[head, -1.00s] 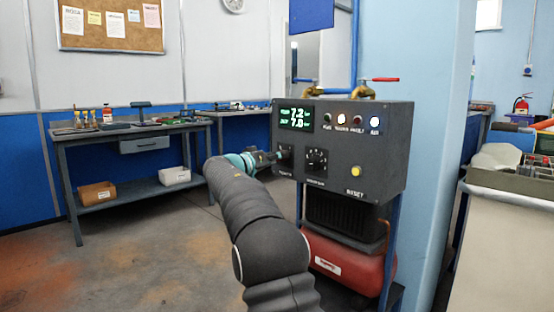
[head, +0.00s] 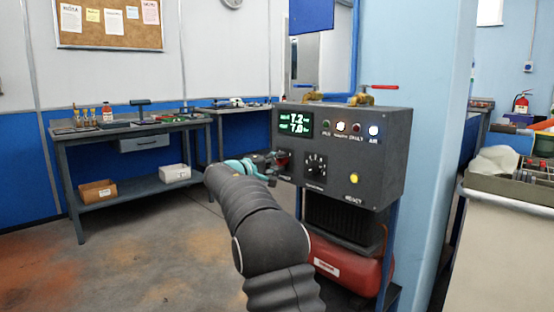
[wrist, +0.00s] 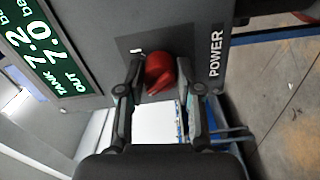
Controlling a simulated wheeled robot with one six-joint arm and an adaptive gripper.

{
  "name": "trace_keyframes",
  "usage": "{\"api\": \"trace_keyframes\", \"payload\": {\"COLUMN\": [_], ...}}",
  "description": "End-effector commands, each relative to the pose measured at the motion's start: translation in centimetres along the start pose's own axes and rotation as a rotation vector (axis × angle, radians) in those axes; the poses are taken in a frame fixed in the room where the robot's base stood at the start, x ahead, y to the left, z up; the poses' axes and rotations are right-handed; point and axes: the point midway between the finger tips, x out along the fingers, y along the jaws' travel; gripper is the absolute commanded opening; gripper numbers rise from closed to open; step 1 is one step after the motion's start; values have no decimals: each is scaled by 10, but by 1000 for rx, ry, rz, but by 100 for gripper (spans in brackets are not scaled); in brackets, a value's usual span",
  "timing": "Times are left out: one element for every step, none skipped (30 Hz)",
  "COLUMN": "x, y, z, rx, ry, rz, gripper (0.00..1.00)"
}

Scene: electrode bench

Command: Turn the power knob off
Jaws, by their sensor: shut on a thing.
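The power knob (wrist: 160,73) is red and sits on the grey control panel (wrist: 95,15), beside the label POWER, in the wrist view. My gripper (wrist: 157,80) has one finger on each side of the knob and is shut on it. In the head view, my gripper (head: 273,162) reaches the left part of the panel's face (head: 340,190), and the knob is mostly hidden there. The green display (head: 295,124) reads 7.2 and 7.0.
A black selector dial (head: 315,164) and a lit yellow button (head: 354,178) are on the panel right of my gripper. A red tank (head: 345,268) stands below. A workbench (head: 130,128) is at left, with open floor before it.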

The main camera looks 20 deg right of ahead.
Motion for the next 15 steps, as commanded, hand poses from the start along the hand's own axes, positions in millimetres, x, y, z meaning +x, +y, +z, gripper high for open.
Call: {"api": "trace_keyframes", "payload": {"x": [1,1,1,1,1,1,1,1,1,1,1,1,1,1,1], "y": [2,2,2,2,1,1,1,1,1,0,0,0,0,0,0], "z": [1,1,1,1,1,1,1,1,1,1,1,1,1,1,1], "rx": [-28,-44,-64,-77,-89,-105,-114,-123,-134,-141,-146,-152,-155,-158,-161], "ry": [-3,-3,-3,-4,-4,-4,-4,-4,-4,-4,-4,-4,-4,-4,-4], "rz": [0,0,0,0,0,-1,-1,-1,-1,-1,-1,-1,-1,-1,-1], "gripper": [0,0,0,0,0,0,0,0,0,0,0,0,0,0,0]}}
